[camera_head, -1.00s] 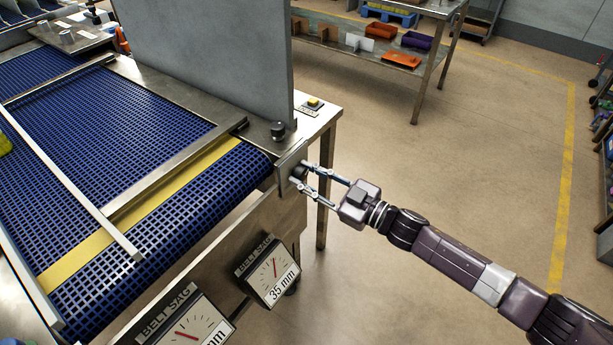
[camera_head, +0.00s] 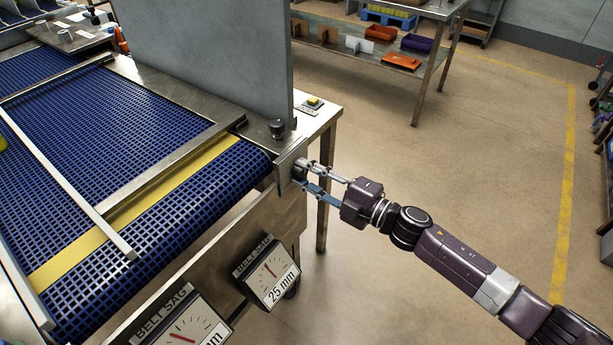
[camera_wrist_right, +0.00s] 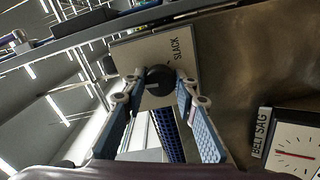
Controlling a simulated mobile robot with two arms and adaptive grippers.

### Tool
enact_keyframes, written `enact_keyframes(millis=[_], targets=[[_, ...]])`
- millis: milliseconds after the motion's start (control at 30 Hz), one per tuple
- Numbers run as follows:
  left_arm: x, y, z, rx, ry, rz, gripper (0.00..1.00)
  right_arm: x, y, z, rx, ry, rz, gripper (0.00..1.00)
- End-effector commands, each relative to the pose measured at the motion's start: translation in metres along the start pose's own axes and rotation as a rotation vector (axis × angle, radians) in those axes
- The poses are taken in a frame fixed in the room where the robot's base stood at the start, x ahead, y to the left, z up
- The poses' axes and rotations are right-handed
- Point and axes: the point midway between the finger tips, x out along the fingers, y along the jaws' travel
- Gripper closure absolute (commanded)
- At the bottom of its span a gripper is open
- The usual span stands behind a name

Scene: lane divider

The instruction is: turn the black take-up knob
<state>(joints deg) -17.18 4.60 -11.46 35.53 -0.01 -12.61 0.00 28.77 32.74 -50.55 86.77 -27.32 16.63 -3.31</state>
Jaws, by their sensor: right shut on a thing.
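The black take-up knob (camera_head: 298,170) sits on a metal plate at the near right corner of the conveyor. In the right wrist view the knob (camera_wrist_right: 160,80) shows as a dark round cap on a pale plate marked SLACK (camera_wrist_right: 181,49). My right gripper (camera_head: 304,174) reaches in from the right and is shut on the knob, one finger on each side. A second belt sag gauge (camera_head: 185,325) is partly cut off at the bottom edge. My left gripper is not in view.
The blue mesh belt (camera_head: 190,205) carries a yellow band and metal lane rails. A grey upright panel (camera_head: 205,60) stands behind the plate. Another small black knob (camera_head: 277,128) is on the frame top. The floor to the right (camera_head: 480,150) is open.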

Motion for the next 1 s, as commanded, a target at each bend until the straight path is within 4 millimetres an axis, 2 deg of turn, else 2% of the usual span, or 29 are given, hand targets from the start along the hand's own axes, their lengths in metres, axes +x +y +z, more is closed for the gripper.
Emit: enact_keyframes(millis=[433, 1000], targets=[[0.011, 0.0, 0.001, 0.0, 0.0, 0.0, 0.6, 0.0, -0.001, 0.0, -0.289, -0.001, -0.001, 0.97], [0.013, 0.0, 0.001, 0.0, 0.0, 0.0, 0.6, 0.0, -0.001, 0.0, -0.361, 0.0, -0.001, 0.97]])
